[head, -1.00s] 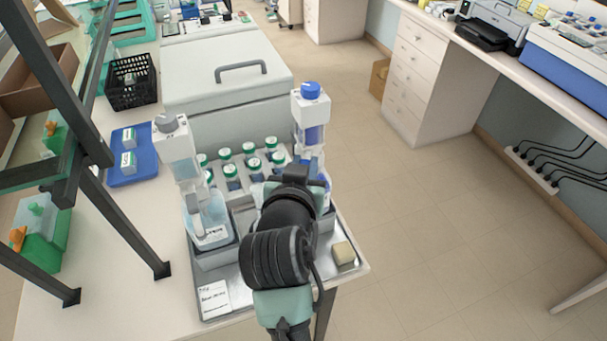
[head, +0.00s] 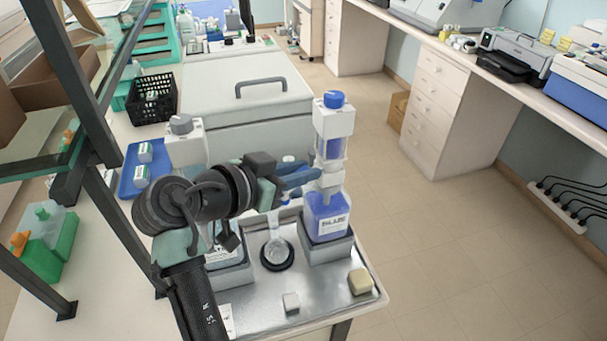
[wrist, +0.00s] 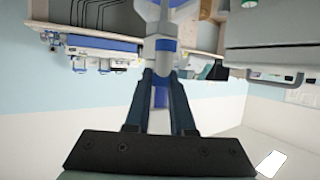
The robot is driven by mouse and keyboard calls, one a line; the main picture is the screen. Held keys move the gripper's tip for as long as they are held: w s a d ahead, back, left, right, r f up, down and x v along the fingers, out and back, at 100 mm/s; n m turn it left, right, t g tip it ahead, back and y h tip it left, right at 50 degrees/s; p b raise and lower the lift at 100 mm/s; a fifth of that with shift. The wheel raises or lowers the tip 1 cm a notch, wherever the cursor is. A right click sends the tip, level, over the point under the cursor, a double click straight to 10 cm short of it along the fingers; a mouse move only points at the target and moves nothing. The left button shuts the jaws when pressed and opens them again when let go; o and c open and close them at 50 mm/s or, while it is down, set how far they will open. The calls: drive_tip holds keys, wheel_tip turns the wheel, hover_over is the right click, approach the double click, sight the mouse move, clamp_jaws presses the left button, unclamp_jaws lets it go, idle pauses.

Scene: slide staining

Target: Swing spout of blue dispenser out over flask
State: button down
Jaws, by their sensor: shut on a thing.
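The blue dispenser (head: 333,125) has a blue cap and stands upright on a bottle of blue liquid (head: 327,218) in a grey holder at the tray's right side. My gripper (head: 314,174) reaches in from the left at the dispenser's lower neck. Its dark blue fingers are shut on the spout, which they largely hide. In the wrist view, the fingers (wrist: 160,95) close below a white and blue part of the dispenser (wrist: 163,45). The clear flask (head: 277,250) stands on a black ring, left of the blue bottle and below my gripper.
A grey-capped dispenser (head: 183,142) stands at left, partly behind my arm. A beige block (head: 360,281) and a small white cube (head: 291,303) lie on the metal tray (head: 325,290). A white lidded box (head: 250,105) stands behind. Dark shelf posts (head: 120,225) rise at left.

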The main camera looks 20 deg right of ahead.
idle(0.3)
drive_tip(key=c, duration=0.8)
unclamp_jaws()
drive_tip(key=shift+d, duration=0.1)
drive_tip(key=shift+o, duration=0.2)
drive_tip(key=b+v, duration=0.2)
drive_tip(key=v, duration=1.1)
